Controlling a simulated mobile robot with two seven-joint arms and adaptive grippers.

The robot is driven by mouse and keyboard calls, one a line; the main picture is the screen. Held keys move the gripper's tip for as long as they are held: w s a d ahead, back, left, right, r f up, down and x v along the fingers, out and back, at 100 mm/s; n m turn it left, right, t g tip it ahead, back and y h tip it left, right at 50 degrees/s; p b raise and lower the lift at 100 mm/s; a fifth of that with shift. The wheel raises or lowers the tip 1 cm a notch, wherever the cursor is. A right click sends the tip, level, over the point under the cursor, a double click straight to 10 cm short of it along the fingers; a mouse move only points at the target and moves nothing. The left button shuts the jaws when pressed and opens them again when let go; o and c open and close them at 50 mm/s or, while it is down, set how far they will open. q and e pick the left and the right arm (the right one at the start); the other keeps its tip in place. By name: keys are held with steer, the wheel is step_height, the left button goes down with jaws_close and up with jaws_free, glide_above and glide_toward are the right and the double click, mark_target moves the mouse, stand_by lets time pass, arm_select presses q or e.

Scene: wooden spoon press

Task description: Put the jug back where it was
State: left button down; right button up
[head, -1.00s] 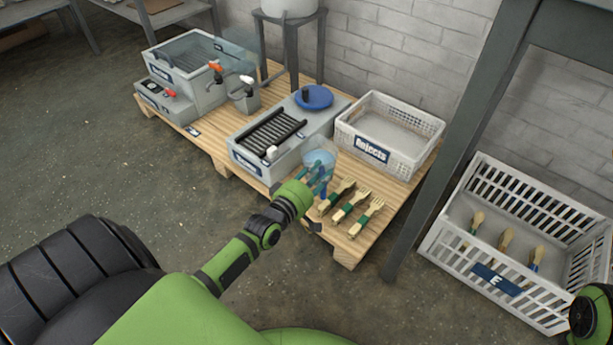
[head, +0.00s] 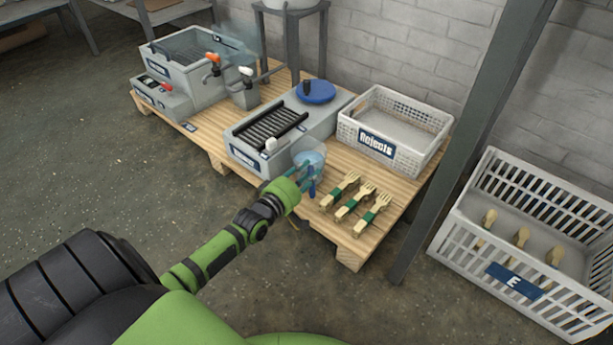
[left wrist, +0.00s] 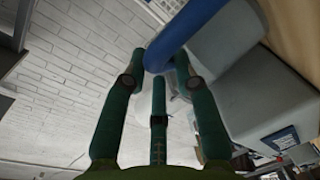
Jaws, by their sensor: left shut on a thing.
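The jug (head: 311,157) is a clear, bluish vessel with a blue handle. In the head view it is beside the front right corner of the grey press (head: 324,121), left of the forks. My left gripper (head: 308,181) is shut on the jug's blue handle and hides part of the jug. In the left wrist view the thick blue handle (left wrist: 190,32) runs between the green fingers. I cannot tell whether the jug's base touches the pallet. My right gripper is out of view.
Wooden forks with green bands (head: 356,203) lie on the wooden pallet (head: 348,245) right of the jug. A white Rejects crate (head: 432,150) stands behind them. A grey tank with taps (head: 180,70) is at the back left. A crate marked E (head: 470,262) and a grey post (head: 470,140) are right.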

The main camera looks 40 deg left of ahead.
arm_select(q)
steer(key=shift+r, duration=0.1)
steer(key=c, duration=1)
jaws_free()
steer(key=shift+o, duration=0.2)
